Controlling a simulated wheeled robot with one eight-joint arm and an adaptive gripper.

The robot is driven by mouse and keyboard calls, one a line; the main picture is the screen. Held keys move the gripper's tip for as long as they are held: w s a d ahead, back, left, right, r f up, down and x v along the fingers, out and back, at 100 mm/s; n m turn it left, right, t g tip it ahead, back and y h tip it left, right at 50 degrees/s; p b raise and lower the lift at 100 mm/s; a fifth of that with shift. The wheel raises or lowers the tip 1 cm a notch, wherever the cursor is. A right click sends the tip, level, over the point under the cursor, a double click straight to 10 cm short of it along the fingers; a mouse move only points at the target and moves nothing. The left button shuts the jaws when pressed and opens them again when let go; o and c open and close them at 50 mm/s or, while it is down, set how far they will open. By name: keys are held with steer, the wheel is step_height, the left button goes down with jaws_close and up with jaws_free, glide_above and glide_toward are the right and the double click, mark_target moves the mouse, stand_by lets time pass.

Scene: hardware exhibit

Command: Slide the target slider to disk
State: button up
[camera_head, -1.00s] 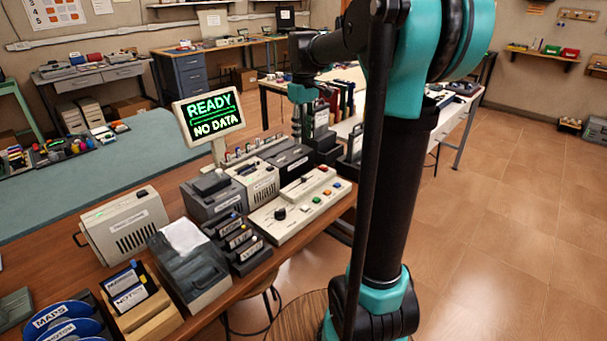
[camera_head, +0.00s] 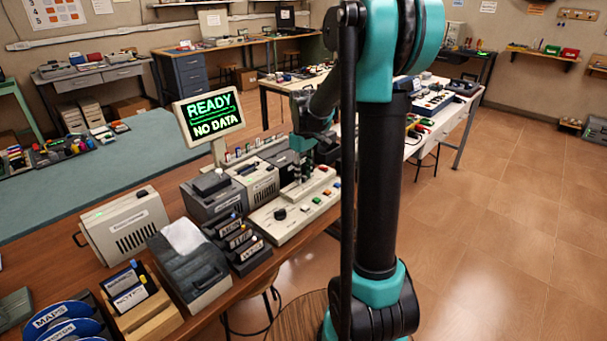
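A monitor (camera_head: 209,117) reading "READY NO DATA" stands behind the panel. Beige and grey drive boxes (camera_head: 257,183), a dark lidded box (camera_head: 188,262) and a black rack of labelled disks (camera_head: 237,240) crowd the table to the left. The floor at right is clear.

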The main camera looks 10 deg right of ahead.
jaws_close()
steer(key=shift+d, duration=0.1)
stand_by(0.4)
steer(key=shift+w+d, duration=0.25)
steer(key=shift+d, duration=0.05)
jaws_free()
step_height(320, 180, up, 12)
stand_by(0.6)
